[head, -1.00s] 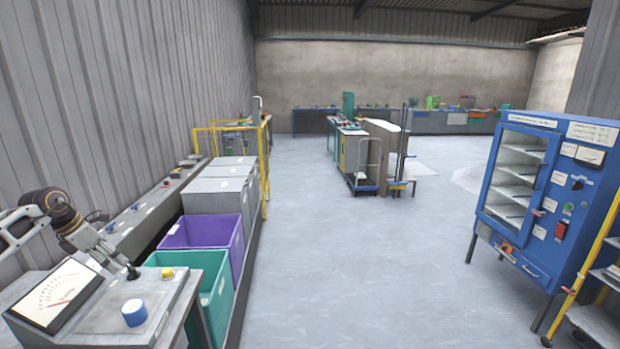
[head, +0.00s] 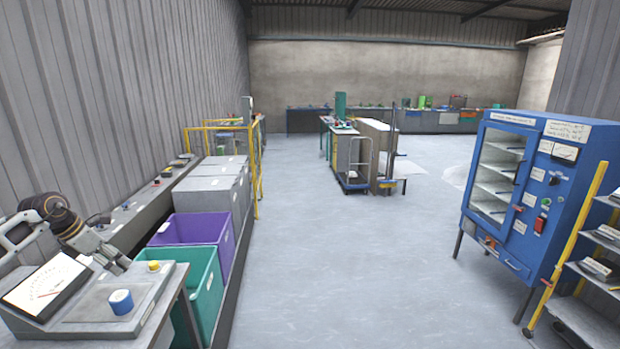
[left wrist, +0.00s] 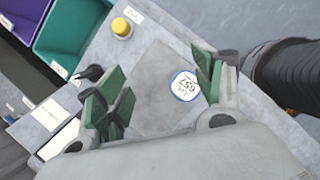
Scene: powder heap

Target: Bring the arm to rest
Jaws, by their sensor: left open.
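My left gripper (head: 118,266) hangs over the grey weighing bench at the lower left of the head view. In the left wrist view my left gripper (left wrist: 160,95) is open, its green-padded fingers well apart with nothing between them. Below it is a grey square plate (left wrist: 155,88) on the bench. A blue-rimmed round weight or pot with a white labelled top (left wrist: 185,85) shows near the right finger. It also stands on the plate in the head view (head: 121,302). My right gripper is not in view.
A dial gauge (head: 45,287) and a yellow button (head: 154,266) sit on the bench. Green (head: 190,270) and purple (head: 190,229) bins stand beyond it. A blue cabinet (head: 560,190) and shelf rack (head: 580,315) stand at the right.

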